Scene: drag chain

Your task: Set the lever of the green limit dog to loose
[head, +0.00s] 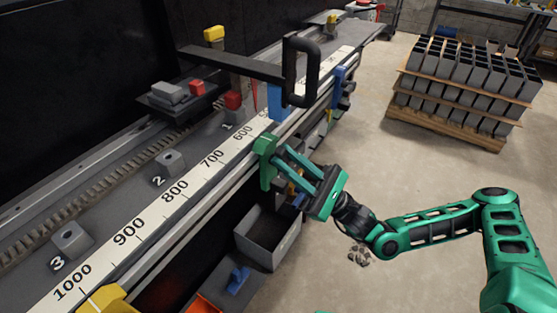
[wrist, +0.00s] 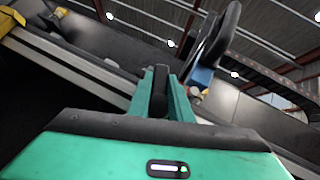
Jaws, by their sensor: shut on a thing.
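The green limit dog (head: 264,160) sits on the front rail below the number scale, near the 600 to 700 marks. My gripper (head: 283,157) reaches it from the lower right, its fingers at the dog's front. In the wrist view a black lever (wrist: 160,92) stands between the two green fingers of my gripper (wrist: 162,105), and they are shut on it. The fingers hide much of the lever in the head view. I cannot read any lever marking. The dog's body is not clearly told apart from the fingers in the wrist view.
A black handle (head: 301,72) on a carriage arm rises above the rail, just beyond the dog. A blue dog (head: 338,88) is farther along; a yellow one (head: 108,300) is near. A grey bin (head: 268,240) stands below. Stacked boxes (head: 468,80) stand behind open floor.

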